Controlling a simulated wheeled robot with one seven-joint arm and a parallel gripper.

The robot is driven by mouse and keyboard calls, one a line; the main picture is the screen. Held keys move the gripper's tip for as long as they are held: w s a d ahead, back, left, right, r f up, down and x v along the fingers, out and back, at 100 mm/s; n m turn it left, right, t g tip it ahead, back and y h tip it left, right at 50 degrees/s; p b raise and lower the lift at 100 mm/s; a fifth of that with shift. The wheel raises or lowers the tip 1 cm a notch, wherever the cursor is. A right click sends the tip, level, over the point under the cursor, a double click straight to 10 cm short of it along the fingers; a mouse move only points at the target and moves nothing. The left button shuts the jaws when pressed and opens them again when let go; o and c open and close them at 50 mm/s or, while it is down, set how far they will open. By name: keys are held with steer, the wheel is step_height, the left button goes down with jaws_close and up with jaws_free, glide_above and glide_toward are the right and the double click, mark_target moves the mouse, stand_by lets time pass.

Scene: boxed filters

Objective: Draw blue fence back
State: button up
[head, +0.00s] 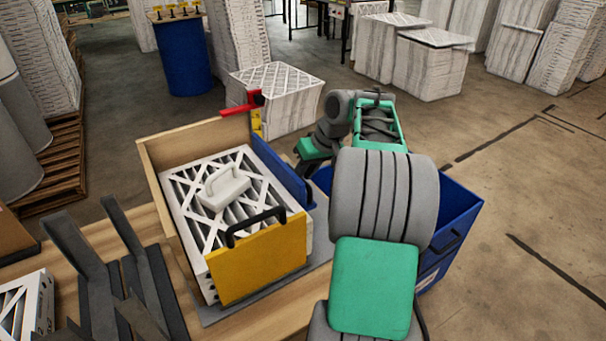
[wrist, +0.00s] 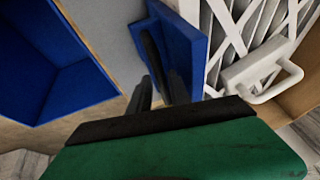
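The blue fence (head: 283,172) is an upright panel along the right side of the filter stack (head: 225,200). In the wrist view the blue fence (wrist: 185,45) stands close beside the white-framed filter, with a dark bar handle (wrist: 151,55) on its outer face. My gripper (head: 303,172) is low at the fence's outer side, partly hidden by my arm. In the wrist view my gripper's dark fingers (wrist: 160,84) are on either side of the handle's near end. Whether they press on it is not clear.
A yellow fence (head: 258,262) with a black handle stands at the stack's front. A white handled block (head: 224,187) lies on top. A red lever (head: 241,104) is at the back corner. A blue bin (head: 458,222) is on the right, partly behind my arm. A dark rack (head: 125,270) stands left.

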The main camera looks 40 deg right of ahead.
steer(key=shift+w+f, duration=0.1)
steer(key=shift+a, duration=0.1)
jaws_close()
stand_by(1.3)
